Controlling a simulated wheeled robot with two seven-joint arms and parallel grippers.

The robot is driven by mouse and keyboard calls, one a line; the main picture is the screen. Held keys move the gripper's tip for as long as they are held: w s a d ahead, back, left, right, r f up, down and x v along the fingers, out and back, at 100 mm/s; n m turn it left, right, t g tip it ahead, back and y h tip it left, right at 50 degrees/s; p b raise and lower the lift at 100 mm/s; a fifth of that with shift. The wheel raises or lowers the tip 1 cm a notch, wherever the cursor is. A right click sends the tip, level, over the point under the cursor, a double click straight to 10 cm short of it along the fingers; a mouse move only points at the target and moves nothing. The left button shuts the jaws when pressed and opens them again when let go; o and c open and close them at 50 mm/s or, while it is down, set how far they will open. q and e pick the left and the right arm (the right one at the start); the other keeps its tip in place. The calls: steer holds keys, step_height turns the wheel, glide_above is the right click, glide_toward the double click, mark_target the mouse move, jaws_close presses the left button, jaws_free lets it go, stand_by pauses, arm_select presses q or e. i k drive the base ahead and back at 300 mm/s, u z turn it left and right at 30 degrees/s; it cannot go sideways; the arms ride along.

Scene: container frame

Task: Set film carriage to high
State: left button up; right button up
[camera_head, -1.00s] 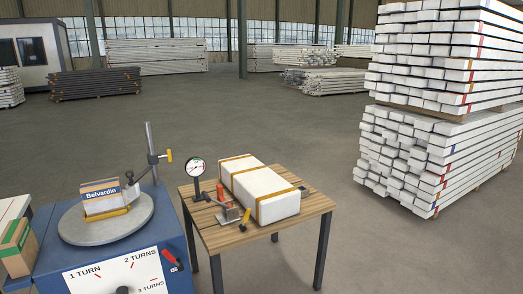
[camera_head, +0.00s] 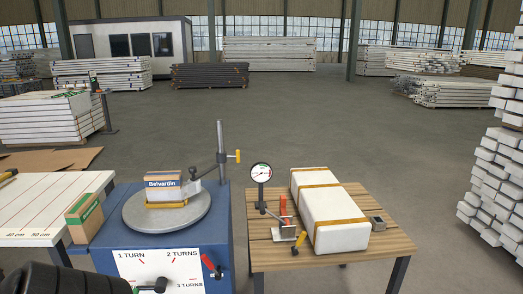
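A blue wrapping machine (camera_head: 215,235) stands at the lower left of the middle, with a round grey turntable (camera_head: 140,222) on top. A small box marked Belvardin (camera_head: 163,180) sits on the turntable, on a yellow base. Behind it to the right rises a grey upright post (camera_head: 220,137). What looks like the film carriage (camera_head: 222,157) is clamped about halfway up the post.
A wooden table (camera_head: 385,247) on the right holds a strapped white package (camera_head: 340,237), a round gauge (camera_head: 261,172) and a red-handled tool (camera_head: 283,207). The front dial (camera_head: 160,285) has turn marks. A ruled white table (camera_head: 30,240) stands left.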

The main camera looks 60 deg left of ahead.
mark_target(221, 159)
steer(key=i, duration=2.15)
steer(key=u, duration=3.75)
